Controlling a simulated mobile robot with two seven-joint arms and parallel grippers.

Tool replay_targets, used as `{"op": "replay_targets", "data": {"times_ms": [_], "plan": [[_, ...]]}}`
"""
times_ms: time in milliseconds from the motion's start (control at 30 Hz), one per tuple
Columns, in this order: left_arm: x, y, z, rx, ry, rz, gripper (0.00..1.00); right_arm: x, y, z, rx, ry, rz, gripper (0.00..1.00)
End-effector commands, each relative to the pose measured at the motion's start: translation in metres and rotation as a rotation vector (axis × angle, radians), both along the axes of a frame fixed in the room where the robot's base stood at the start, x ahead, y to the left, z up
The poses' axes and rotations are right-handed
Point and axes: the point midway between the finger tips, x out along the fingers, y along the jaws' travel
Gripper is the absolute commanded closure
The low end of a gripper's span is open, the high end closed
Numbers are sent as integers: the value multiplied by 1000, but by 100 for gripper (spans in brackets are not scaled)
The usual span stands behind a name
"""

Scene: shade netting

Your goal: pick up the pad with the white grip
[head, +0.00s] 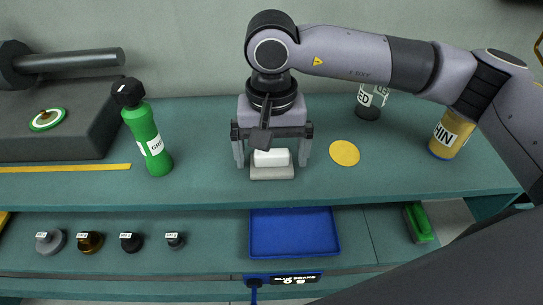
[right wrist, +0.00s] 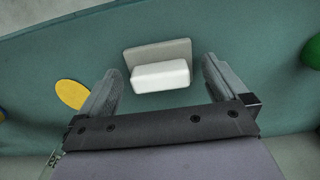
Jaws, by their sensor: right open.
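The pad (head: 272,174) is a flat grey block with a white grip (head: 271,157) on top, lying on the upper green shelf. In the right wrist view the white grip (right wrist: 160,75) stands on the grey pad (right wrist: 158,50). My right gripper (head: 272,158) points down over the pad, with one finger on each side of the grip. It is open, and in the right wrist view gaps show between the fingers (right wrist: 162,88) and the grip. The gripper's body hides the pad's far part in the head view. My left gripper is not in view.
A green bottle (head: 148,138) stands to the left and a yellow disc (head: 344,153) lies right of the pad. A dark container (head: 368,111) and a yellow can (head: 447,136) stand farther right. Below are a blue tray (head: 293,250), several small knobs (head: 90,242) and a green brush (head: 418,223).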

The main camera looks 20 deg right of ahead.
Motion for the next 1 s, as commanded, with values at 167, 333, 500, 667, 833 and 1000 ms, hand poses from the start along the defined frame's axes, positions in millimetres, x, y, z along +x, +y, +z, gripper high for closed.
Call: {"op": "replay_targets", "data": {"times_ms": [167,333,500,667,833,1000], "plan": [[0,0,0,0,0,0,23,0,0,-4,1,-1,1,0],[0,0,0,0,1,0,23,0,0,-4,1,0,1,23],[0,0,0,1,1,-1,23,0,0,-3,1,0,1,51],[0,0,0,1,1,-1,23,0,0,-3,1,0,1,51],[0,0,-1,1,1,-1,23,0,1,2,3,-2,0,51],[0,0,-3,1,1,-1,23,1,1,22,3,-5,1,51]]}}
